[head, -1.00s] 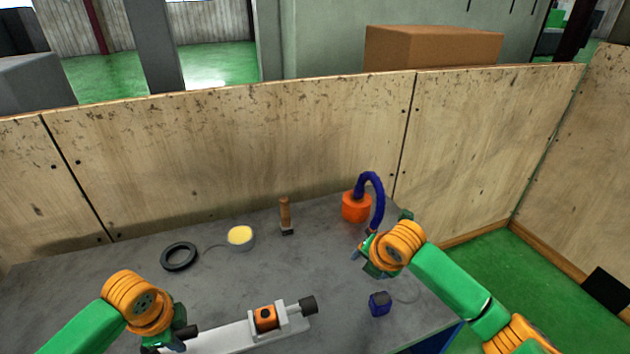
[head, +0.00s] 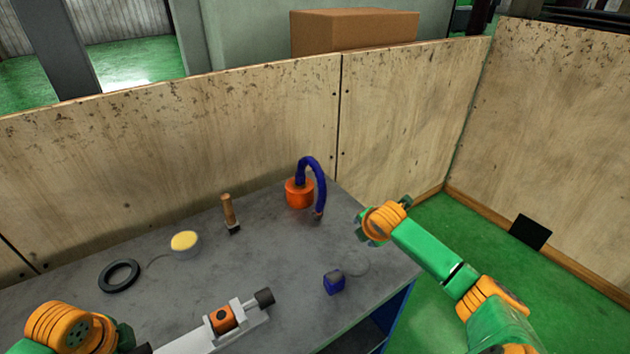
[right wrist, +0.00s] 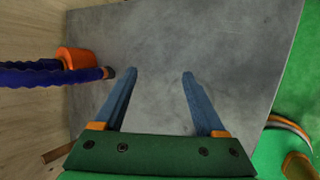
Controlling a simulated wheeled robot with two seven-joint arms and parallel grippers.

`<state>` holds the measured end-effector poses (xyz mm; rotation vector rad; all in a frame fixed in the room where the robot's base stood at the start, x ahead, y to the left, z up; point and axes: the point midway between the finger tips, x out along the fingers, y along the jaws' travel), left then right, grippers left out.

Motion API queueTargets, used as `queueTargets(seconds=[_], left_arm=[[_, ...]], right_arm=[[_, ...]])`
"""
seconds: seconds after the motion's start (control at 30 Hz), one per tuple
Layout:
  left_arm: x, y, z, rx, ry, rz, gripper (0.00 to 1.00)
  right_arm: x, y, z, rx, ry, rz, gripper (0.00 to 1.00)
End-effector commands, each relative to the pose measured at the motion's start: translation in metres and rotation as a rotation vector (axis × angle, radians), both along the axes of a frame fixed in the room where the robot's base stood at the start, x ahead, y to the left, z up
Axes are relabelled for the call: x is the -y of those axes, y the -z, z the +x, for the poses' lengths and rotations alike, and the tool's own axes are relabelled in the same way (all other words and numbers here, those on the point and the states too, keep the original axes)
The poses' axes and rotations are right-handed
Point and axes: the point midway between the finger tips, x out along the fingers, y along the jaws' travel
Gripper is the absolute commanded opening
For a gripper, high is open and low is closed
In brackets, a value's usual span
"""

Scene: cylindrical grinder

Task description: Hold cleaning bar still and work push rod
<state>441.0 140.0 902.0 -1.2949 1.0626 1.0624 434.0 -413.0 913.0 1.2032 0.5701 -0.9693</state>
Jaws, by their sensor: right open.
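A pale grey bar-shaped fixture (head: 195,338) lies at the front of the table, with an orange block (head: 222,319) and a dark knob (head: 264,297) at its right end. I cannot tell which part is the cleaning bar or the push rod. My left gripper (head: 130,343) is at the fixture's left end, at the bottom edge of the head view; its fingers are hidden, so its grip is unclear. My right gripper (head: 364,230) is open and empty near the table's right edge. In the right wrist view its fingers (right wrist: 158,80) are spread above bare grey tabletop.
A blue hose (head: 320,180) on an orange base (head: 299,193) stands left of my right gripper. A blue cube (head: 333,283), wood-handled tool (head: 229,211), yellow-topped dish (head: 184,242) and black ring (head: 119,276) rest on the table (head: 270,245). Wooden panels (head: 190,130) stand behind.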

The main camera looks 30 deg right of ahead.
Motion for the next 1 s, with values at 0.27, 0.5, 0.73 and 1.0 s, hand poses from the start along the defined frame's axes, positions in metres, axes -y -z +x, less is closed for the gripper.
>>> queueTargets(seconds=[0.27,0.5,0.73,1.0], left_arm=[[0.001,0.000,0.000,0.001,0.000,-0.002,0.00],[0.000,0.000,0.000,0.001,0.000,-0.001,0.00],[0.000,0.000,0.000,0.000,0.000,-0.001,0.00],[0.000,0.000,0.000,0.000,0.000,0.000,0.00]], right_arm=[[-0.091,-0.012,0.017,-0.088,-0.313,-0.003,0.72],[-0.265,-0.067,-0.019,-0.296,-1.221,-0.303,0.72],[-0.288,-0.062,-0.036,-0.377,-1.465,-0.457,0.72],[-0.287,0.003,-0.008,-0.377,-1.456,-0.453,0.72]])
